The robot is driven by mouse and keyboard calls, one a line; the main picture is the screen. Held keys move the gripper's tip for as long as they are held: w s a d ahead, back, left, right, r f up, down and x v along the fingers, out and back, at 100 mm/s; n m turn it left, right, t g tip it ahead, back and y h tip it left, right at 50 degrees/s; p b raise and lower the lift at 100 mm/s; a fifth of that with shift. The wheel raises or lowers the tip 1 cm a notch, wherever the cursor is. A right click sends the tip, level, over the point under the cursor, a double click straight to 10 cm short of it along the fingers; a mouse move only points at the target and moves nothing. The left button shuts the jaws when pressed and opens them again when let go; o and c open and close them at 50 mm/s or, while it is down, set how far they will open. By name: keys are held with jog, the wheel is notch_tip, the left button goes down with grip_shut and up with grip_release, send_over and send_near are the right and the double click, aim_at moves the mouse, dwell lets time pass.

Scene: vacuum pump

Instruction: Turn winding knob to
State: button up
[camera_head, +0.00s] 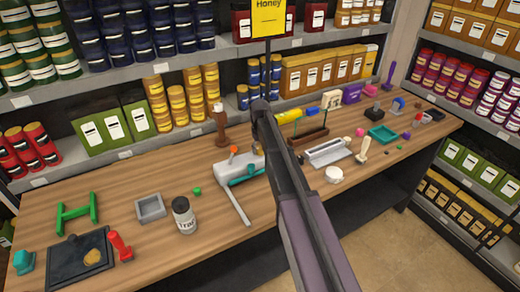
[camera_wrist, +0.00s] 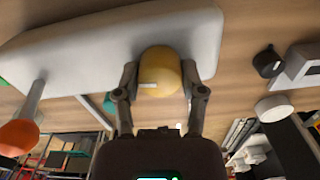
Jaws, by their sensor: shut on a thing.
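The pump's white body (camera_wrist: 85,45) fills the upper part of the wrist view. A round yellow knob (camera_wrist: 160,84) sits on it, and I take this to be the winding knob. My gripper (camera_wrist: 159,68) has one finger on each side of the knob and is shut on it. An orange ball (camera_wrist: 18,137) on a pale stem sticks out of the body at left. In the head view the white body (camera_head: 226,167) stands on the table with the orange ball (camera_head: 234,149) on top.
A teal bar (camera_head: 246,179) and a grey rod (camera_head: 235,206) lie by the pump. A labelled jar (camera_head: 184,216), a grey square tray (camera_head: 150,208) and a black board (camera_head: 75,262) are to the left. Small objects crowd the right. Bare wooden table (camera_head: 115,195) shows between things.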

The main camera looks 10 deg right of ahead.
jog(key=shift+s, duration=0.2)
jog(key=o, duration=1.1)
jog(key=shift+w, duration=0.1)
jog(key=shift+o, duration=0.2)
jog(key=shift+n, duration=0.4)
